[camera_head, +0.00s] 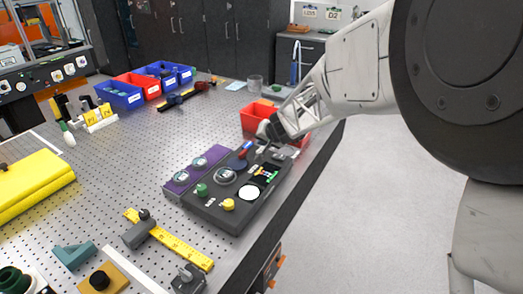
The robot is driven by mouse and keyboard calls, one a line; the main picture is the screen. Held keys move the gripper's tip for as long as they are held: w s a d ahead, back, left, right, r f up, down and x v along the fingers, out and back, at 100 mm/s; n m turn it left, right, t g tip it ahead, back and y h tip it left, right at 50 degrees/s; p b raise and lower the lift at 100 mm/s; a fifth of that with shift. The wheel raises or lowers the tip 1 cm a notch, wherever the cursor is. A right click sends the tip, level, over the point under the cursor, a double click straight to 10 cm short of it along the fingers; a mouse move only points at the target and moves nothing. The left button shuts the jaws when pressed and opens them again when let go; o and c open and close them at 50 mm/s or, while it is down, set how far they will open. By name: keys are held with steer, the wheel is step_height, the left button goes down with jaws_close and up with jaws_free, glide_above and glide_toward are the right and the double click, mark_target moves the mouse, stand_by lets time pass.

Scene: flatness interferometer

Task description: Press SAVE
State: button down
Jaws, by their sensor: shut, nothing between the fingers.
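A dark control box (214,217) lies on the perforated bench near its right edge. The labels are too small to read, so I cannot tell which control is SAVE. My gripper (267,131) is shut and empty. It appears in the picture just beyond the box's far end, in front of a red bin. Its fingertips are small and dark, and their height is unclear.
A purple panel (180,181) with two round dials adjoins the box's left side. A red bin (253,114) stands behind my gripper. A yellow scale bar (188,251) with a grey slider lies in front. Blue bins (119,95) stand farther back. Open bench lies left of the box.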

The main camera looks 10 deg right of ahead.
mark_target(263, 149)
steer(key=shift+f, duration=0.85)
stand_by(1.2)
steer(key=shift+r, duration=0.85)
steer(key=shift+r, duration=0.1)
steer(key=shift+r, duration=2.4)
